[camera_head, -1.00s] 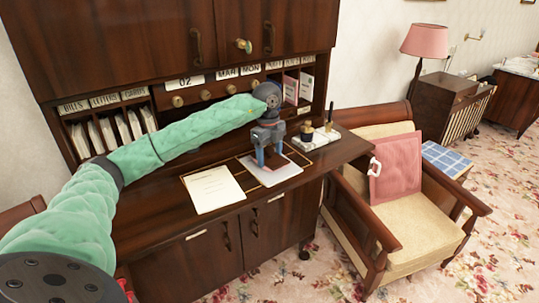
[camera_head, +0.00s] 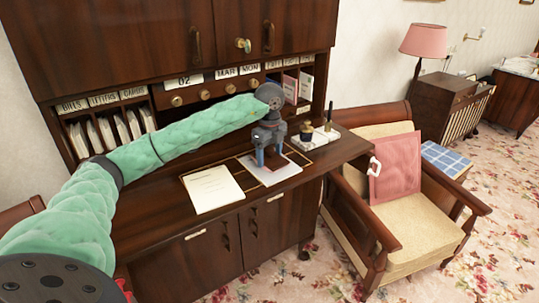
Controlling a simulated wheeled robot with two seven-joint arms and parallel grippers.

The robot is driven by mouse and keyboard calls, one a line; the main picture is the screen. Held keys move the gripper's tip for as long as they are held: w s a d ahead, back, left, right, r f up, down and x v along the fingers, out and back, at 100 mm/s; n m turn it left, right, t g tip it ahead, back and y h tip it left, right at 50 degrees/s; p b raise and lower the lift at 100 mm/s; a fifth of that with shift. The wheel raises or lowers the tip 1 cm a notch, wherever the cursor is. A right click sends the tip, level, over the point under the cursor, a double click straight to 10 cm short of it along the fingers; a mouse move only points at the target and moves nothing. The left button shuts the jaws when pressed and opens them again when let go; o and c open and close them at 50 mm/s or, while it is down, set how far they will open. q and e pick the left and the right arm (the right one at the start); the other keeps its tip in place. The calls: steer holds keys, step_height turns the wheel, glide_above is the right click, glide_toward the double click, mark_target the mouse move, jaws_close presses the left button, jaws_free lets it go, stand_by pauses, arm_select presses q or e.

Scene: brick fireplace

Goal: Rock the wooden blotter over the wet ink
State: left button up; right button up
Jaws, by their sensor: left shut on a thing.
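Any wet ink on the sheet is too small to make out. A second written sheet (camera_head: 212,189) lies to the left on the desk (camera_head: 160,225). My right gripper is not in view.
A pen stand with an ink bottle (camera_head: 307,131) stands right of the gripper. Pigeonholes with letters (camera_head: 107,130) and small drawers line the desk's back, below an overhead cabinet (camera_head: 120,50). An armchair (camera_head: 420,235) with a pink cushion (camera_head: 395,167) stands close on the right.

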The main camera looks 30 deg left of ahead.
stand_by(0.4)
arm_select(q)
steer(key=shift+r, duration=0.15)
steer(key=shift+r+p, duration=1.6)
steer(key=shift+r, duration=1.75)
